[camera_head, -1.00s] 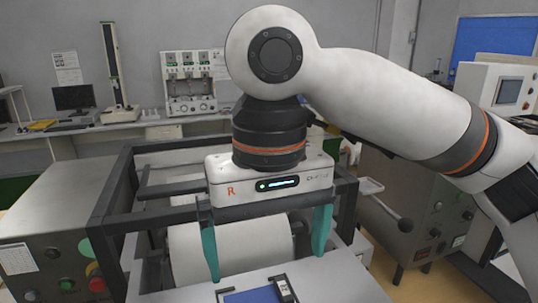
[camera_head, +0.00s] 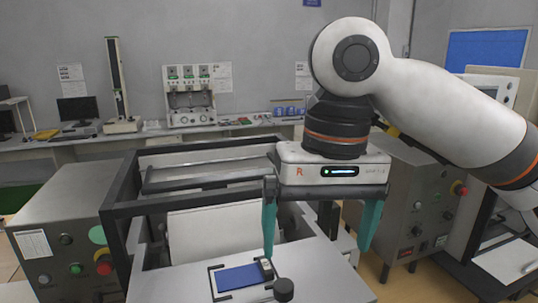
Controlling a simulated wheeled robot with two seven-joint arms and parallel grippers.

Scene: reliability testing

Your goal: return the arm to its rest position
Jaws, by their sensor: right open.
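My right arm comes in from the right, and its gripper (camera_head: 318,240) points down with its two teal fingers spread wide apart. Nothing shows between the fingers. The gripper hangs at the right side of the dark machine frame, and its left finger overlaps the white plate in the picture. On the white plate (camera_head: 185,287) lies a blue pad (camera_head: 240,278) inside black corner brackets, with a small dark device at its right edge. My left gripper is not in view.
The dark frame (camera_head: 118,195) stands around the machine. A control box (camera_head: 60,225) with buttons is at left, and another grey cabinet (camera_head: 415,205) with a red knob is at right. A bench (camera_head: 60,148) with a monitor and instruments runs along the back wall.

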